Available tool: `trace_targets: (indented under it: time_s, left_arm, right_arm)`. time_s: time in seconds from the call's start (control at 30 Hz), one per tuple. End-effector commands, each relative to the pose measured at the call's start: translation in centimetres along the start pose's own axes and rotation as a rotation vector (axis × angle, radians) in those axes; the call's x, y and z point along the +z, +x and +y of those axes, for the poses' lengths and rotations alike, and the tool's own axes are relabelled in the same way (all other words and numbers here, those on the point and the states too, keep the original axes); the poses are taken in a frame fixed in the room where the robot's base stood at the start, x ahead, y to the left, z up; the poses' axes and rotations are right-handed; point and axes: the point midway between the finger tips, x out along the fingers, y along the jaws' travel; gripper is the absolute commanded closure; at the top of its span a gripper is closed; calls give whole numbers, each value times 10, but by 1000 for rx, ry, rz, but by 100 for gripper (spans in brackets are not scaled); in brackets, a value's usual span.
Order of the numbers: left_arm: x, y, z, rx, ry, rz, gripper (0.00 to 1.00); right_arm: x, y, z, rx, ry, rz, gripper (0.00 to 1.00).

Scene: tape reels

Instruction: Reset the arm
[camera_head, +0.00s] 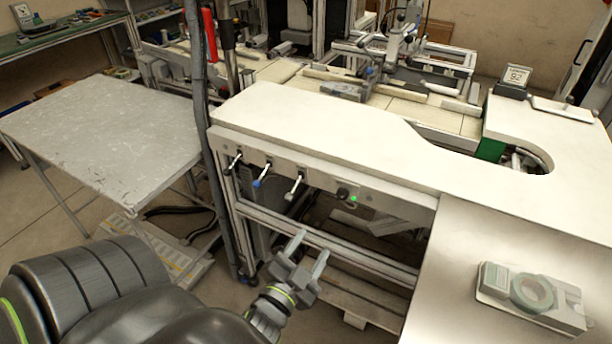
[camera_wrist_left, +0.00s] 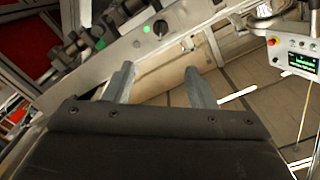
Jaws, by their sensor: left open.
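My left gripper (camera_head: 307,258) is in the lower middle of the head view, in front of the white machine bench (camera_head: 300,118) and below its top. Its two fingers are apart, with nothing between them. In the left wrist view the two fingers (camera_wrist_left: 160,85) also stand apart and empty, with the frame and the floor behind them. My left arm comes in from the lower left of the head view. My right gripper is not in view.
A tape dispenser with a pale green reel (camera_head: 531,292) lies on the side table (camera_head: 465,240) at the lower right. A grey table (camera_head: 105,140) stands at the left. Levers (camera_head: 296,186) stick out of the bench front.

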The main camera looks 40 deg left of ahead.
Motion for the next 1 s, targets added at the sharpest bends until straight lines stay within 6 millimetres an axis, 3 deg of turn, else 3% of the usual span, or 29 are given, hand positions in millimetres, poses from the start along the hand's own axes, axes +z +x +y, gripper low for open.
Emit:
trace_targets:
  time_s: [0.2,0.8,0.9,1.0]
  left_arm:
    - [0,-13,0,-1,1,-1,49]
    - [1,-13,1,1,0,-2,49]
    - [14,-11,12,26,-12,-26,49]
    - [44,-9,38,83,-40,-86,49]
  right_arm:
    - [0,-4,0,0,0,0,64]
    - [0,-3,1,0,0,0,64]
    - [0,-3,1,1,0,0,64]
    - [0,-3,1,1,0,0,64]
